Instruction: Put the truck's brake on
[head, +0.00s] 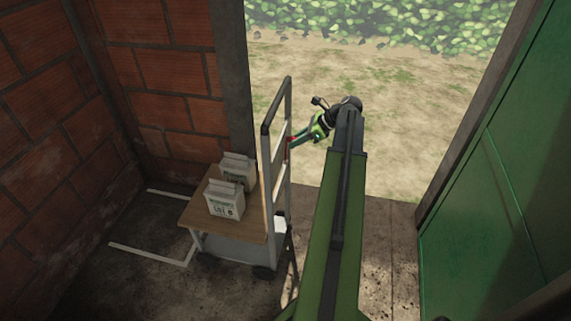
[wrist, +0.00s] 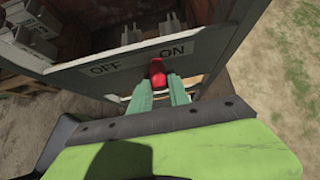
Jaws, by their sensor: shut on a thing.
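The truck is a trolley with a wooden top (head: 203,216), a lower shelf and a tall grey handle frame (head: 268,180). Its red brake lever (wrist: 157,70) sits on a grey plate (wrist: 125,62) marked OFF on the left and ON on the right. The lever is just below the left end of ON. My gripper (wrist: 159,86) is shut on the lever, with one green finger on each side. In the head view my gripper (head: 293,141) reaches the frame from the right. Its fingers hide part of the lever.
Two white packs (head: 225,201) stand on the truck's top. White floor lines (head: 150,254) lie to its left, by the brick walls (head: 165,80). A green door (head: 490,200) stands open on the right. Beyond the doorway is open dirt ground (head: 400,130).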

